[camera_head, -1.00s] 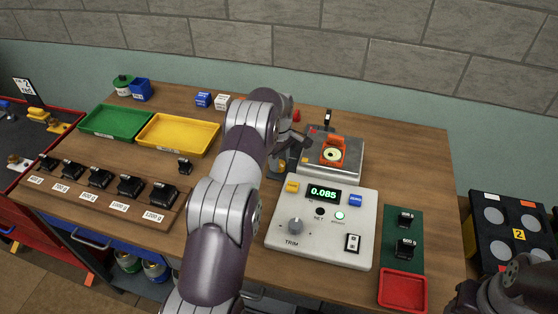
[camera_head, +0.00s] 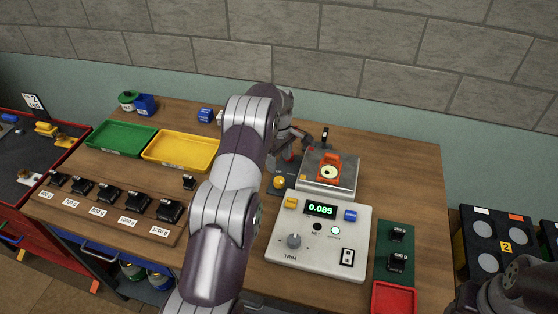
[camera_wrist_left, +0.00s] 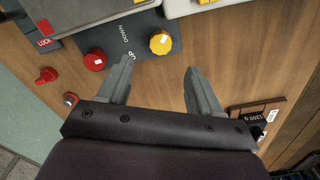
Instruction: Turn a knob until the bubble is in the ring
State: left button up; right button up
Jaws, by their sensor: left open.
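The orange bubble level (camera_head: 329,168) with a round pale-green window sits on the grey scale (camera_head: 327,188); its bubble is too small to place against the ring. A dark plate marked UP and DOWN (camera_wrist_left: 125,38) lies beside the scale. It carries a yellow knob (camera_wrist_left: 160,42), also in the head view (camera_head: 279,183), and a red knob (camera_wrist_left: 95,59). My left gripper (camera_wrist_left: 158,72) is open and empty, its fingers spread above the table near the yellow knob, apart from it. In the head view my left arm partly hides that plate.
A white console (camera_head: 318,240) reading 0.085, with a TRIM knob (camera_head: 294,241), stands in front of the scale. A green tray (camera_head: 121,138), a yellow tray (camera_head: 181,149) and a rack of black weights (camera_head: 105,208) are at left. Small red fittings (camera_wrist_left: 48,75) stand near my left finger.

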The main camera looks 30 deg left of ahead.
pick_arm(q)
notch_tip(320, 180, up, 4)
jog(key=shift+r+p, duration=0.1)
jog(key=shift+p, duration=1)
pick_arm(e)
notch_tip(320, 180, up, 4)
jog(key=shift+r, duration=0.1)
